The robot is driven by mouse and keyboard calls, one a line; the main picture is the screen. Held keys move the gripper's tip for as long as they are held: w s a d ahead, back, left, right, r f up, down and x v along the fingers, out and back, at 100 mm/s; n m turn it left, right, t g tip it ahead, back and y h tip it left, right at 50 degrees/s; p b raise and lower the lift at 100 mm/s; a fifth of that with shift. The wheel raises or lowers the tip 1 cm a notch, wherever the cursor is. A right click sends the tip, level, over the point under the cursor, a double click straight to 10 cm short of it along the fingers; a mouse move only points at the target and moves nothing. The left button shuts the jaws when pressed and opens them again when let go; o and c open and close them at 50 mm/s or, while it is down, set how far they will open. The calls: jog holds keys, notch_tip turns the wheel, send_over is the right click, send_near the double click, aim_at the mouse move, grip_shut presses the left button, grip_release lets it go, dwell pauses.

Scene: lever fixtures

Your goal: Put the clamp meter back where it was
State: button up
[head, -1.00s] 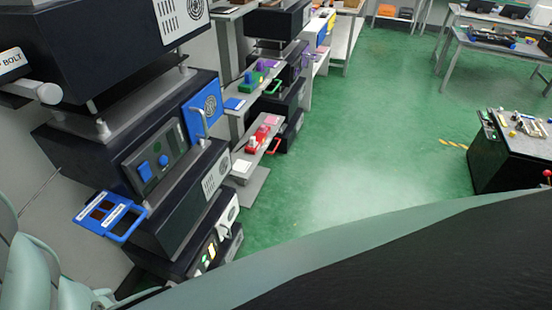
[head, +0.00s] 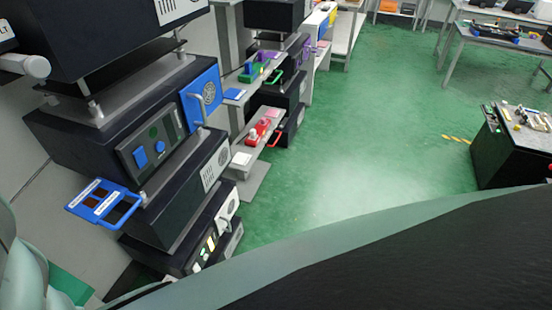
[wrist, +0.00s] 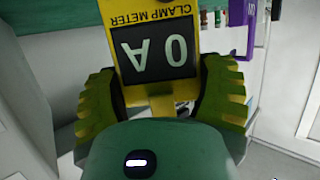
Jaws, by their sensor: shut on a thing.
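The clamp meter (wrist: 155,12) is yellow with a dark display reading "0 A". It shows upside down at the top of the wrist view, and its upper end is cut off by the frame. My gripper (wrist: 163,100) is shut on the clamp meter, with its yellow-green ribbed fingers on either side. The part of the meter nearest my palm is hidden. Neither the meter nor the gripper can be made out in the head view, where my own arm covers the bottom.
Black equipment units (head: 100,130) with a blue handled panel (head: 103,203) stand at the left. Shelves with coloured fixtures (head: 260,130) lie beyond. A black cabinet (head: 510,150) stands at the right. Green floor (head: 370,110) between them is open. A purple item (wrist: 242,30) shows in the wrist view.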

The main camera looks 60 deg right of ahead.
jog(key=shift+d+f, duration=0.1)
jog(key=shift+f, duration=0.15)
jog(key=o, duration=1.2)
jog(key=shift+o, duration=0.2)
jog(key=shift+r, duration=0.25)
jog(key=shift+s+d+r, duration=0.1)
jog(key=shift+s+d, duration=0.05)
jog(key=p+v, duration=0.3)
jog(key=v, duration=0.8)
jog(key=shift+d+p, duration=0.2)
jog(key=shift+p, duration=0.15)
